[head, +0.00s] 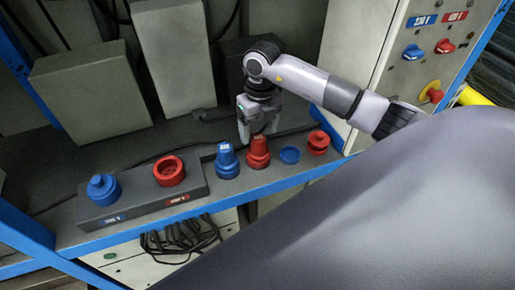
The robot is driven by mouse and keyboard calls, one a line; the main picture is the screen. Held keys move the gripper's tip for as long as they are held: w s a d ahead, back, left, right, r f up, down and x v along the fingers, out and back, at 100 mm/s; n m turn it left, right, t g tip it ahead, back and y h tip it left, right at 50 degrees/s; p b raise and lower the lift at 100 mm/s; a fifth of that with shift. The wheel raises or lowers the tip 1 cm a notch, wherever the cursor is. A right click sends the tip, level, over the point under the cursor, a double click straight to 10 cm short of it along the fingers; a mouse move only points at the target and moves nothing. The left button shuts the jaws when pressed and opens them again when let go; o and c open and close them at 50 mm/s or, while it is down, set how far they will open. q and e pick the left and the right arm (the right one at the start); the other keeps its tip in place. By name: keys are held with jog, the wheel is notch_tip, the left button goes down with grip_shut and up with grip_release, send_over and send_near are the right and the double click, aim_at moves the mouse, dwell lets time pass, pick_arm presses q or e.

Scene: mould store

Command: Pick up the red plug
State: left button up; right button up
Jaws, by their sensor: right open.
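The red plug (258,154) stands upright on the grey shelf (232,185), close to the right of a similar blue plug (227,163). My right gripper (257,133) points down with its fingers apart and nothing visible between them. In the head view its fingertips show just above and behind the top of the red plug. I cannot tell whether they touch it. My left gripper is not in view.
A dark block (140,203) at left carries a capped blue socket (103,189) and an open red socket (169,171). Grey boxes (85,90) and a cabinet (365,50) stand behind.

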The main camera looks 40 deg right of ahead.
aim_at(259, 136)
notch_tip(259, 136, down, 4)
jog(key=shift+s+a+r, duration=0.1)
jog(key=shift+r, duration=0.05)
jog(key=c, duration=1.2)
jog(key=shift+c, duration=0.2)
jog(key=shift+r, duration=0.1)
